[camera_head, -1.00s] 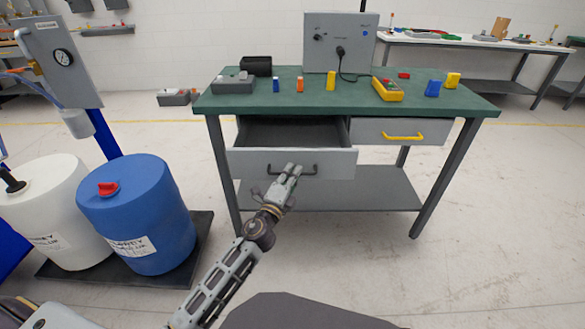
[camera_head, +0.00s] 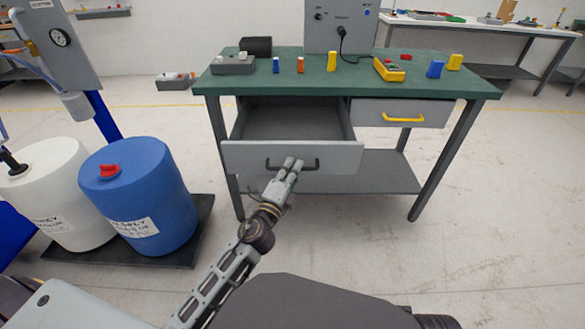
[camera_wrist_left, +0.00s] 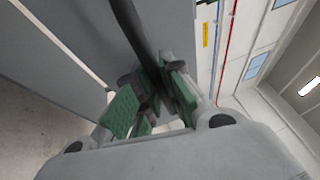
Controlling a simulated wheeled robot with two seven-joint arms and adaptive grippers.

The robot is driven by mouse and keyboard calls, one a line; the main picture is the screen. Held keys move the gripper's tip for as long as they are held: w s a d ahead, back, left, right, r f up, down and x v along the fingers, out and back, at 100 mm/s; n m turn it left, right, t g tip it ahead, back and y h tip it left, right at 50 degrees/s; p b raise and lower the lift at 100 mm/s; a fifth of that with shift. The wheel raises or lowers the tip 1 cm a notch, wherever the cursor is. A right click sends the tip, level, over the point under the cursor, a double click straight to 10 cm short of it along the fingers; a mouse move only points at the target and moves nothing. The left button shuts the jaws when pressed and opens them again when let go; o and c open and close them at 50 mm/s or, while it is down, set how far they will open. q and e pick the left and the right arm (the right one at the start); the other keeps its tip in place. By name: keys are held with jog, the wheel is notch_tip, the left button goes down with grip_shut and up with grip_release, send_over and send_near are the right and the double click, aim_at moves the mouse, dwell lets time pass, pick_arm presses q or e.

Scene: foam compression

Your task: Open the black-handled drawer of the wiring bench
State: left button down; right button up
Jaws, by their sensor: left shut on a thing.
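The wiring bench has a green top (camera_head: 300,86) and two drawers under it. The left drawer (camera_head: 234,157) has a black handle (camera_head: 310,167) and stands well out from the bench, its inside showing and looking empty. My left gripper (camera_head: 289,166) is shut on the black handle, near its right half. In the left wrist view the green-padded fingers (camera_wrist_left: 150,98) of this gripper close around the dark handle bar (camera_wrist_left: 132,28). The right drawer, with a yellow handle (camera_head: 403,119), is closed. My right gripper is not in view.
A blue drum (camera_head: 140,200) and a white drum (camera_head: 45,200) stand on a dark pallet (camera_head: 190,235) at the left. A grey test box (camera_head: 335,28) and several small parts sit on the bench. The floor right of the bench is clear.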

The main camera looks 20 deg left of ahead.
pick_arm(q)
jog(key=c, duration=1.8)
grip_release()
jog(key=shift+r, duration=0.15)
